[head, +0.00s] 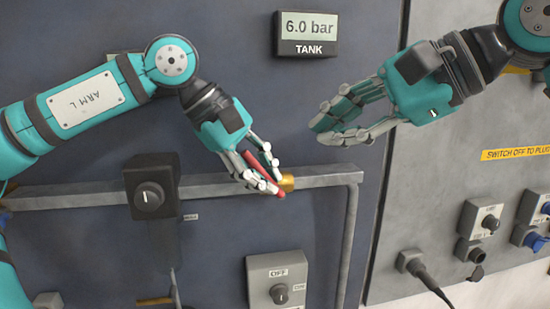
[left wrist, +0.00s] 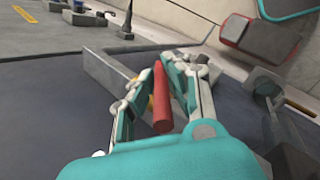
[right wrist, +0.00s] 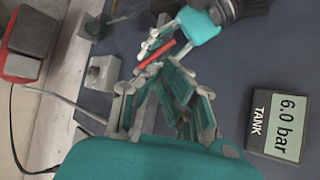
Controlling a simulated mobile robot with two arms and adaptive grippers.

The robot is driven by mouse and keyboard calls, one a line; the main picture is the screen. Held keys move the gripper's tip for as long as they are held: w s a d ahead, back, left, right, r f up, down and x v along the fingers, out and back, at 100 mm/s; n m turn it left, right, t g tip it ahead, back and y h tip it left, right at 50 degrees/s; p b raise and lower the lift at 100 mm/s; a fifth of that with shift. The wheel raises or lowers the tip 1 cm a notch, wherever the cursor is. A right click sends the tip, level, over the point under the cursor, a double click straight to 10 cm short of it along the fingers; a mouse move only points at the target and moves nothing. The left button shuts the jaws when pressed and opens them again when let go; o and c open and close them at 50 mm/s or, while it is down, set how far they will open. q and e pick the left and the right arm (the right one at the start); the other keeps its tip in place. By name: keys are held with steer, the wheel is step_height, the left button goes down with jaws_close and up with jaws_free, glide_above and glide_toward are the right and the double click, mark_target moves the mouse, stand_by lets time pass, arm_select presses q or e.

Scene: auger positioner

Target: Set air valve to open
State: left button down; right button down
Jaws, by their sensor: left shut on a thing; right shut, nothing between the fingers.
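The air valve shows as a red lever (head: 252,161) beside a brass fitting (head: 287,182) on the grey pipe. The lever slants from upper left to lower right in the head view. My left gripper (head: 270,181) is shut on the lever, with its fingers on either side of it. In the left wrist view the lever (left wrist: 161,98) lies between the fingers, partly covering the brass part. My right gripper (head: 321,130) is shut and empty, up and to the right of the valve. The lever (right wrist: 155,53) also shows beyond its fingers in the right wrist view.
A tank display (head: 306,34) reads 6.0 bar above the pipe (head: 335,175). A black knob box (head: 152,187) sits left of the valve. A grey switch box (head: 278,281) marked OFF is below. Sockets and a plugged cable (head: 425,275) are at the right.

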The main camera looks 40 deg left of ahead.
steer(key=s+d+r+n+t+h, duration=0.1)
steer(key=s+r+n+t+h, duration=0.1)
steer(key=t, duration=0.1)
glide_toward(262, 168)
steer(key=w+x, duration=0.1)
steer(key=x, duration=0.6)
steer(key=shift+s+d+n, duration=0.15)
steer(key=shift+s+n, duration=0.1)
steer(key=shift+n, duration=0.05)
arm_select(q)
steer(key=shift+d, duration=0.1)
arm_select(e)
steer(key=shift+s+a+f, duration=0.2)
steer(key=shift+a+f, duration=0.05)
steer(key=shift+a, duration=0.25)
